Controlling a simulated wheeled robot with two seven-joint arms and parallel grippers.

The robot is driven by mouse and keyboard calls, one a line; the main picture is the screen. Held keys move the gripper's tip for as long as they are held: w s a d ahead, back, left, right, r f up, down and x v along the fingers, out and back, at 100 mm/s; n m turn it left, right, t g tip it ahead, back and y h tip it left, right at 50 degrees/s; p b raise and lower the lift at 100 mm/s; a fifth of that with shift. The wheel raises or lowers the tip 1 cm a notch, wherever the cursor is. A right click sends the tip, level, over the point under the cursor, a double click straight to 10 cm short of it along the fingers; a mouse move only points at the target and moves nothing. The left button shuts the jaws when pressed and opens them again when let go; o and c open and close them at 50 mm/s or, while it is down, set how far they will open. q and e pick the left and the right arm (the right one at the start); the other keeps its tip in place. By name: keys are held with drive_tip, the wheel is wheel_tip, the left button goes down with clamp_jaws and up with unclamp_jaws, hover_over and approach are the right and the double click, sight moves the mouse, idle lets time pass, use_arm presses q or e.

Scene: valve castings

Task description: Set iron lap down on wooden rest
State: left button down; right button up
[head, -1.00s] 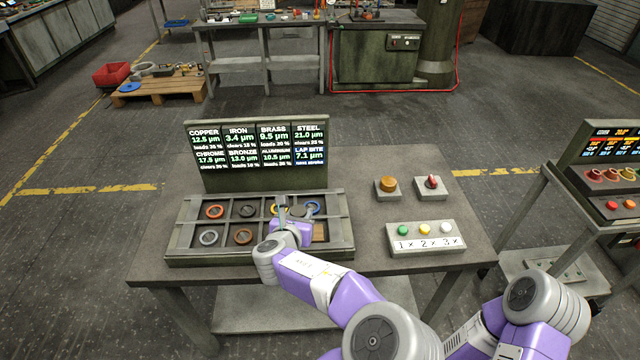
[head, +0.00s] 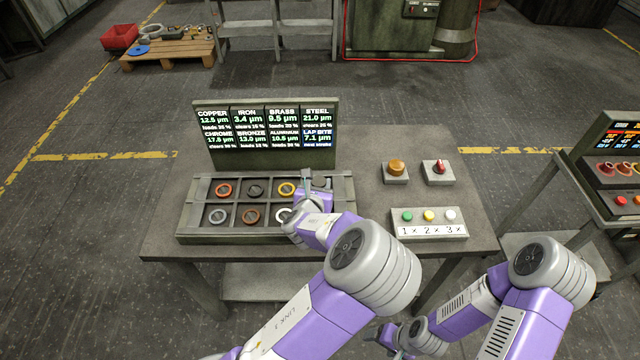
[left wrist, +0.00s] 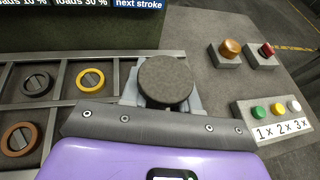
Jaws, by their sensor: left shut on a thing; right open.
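My left gripper (head: 317,187) is shut on a round dark grey disc, which I take to be the iron lap (left wrist: 165,82). In the left wrist view the disc sits between the pale fingers. In the head view the lap (head: 320,180) is over the right end of the compartment tray (head: 345,190). I cannot tell its height above the tray. The wooden rest is hidden behind my left gripper and arm. My right gripper (head: 386,336) is low in the head view, away from the tray, open and partly hidden by my arm.
Ring-shaped pieces lie in the tray, including a copper one (head: 223,190), a dark one (head: 255,190) and a brass one (head: 287,189). A readout board (head: 265,135) stands behind. An amber button (head: 396,167), a red knob (head: 438,167) and a three-button box (head: 428,224) stand right.

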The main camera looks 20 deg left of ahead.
use_arm(q)
wheel_tip(320, 180, down, 6)
drive_tip(key=b, duration=0.5)
drive_tip(key=shift+f+b, duration=0.15)
drive_tip(key=shift+b, duration=0.2)
drive_tip(key=shift+f, duration=0.25)
idle(0.4)
drive_tip(key=c, duration=0.8)
unclamp_jaws()
drive_tip(key=shift+s+f, duration=0.1)
drive_tip(key=shift+f, duration=0.05)
drive_tip(key=shift+p+v, duration=0.5)
drive_tip(key=shift+v, duration=3.3)
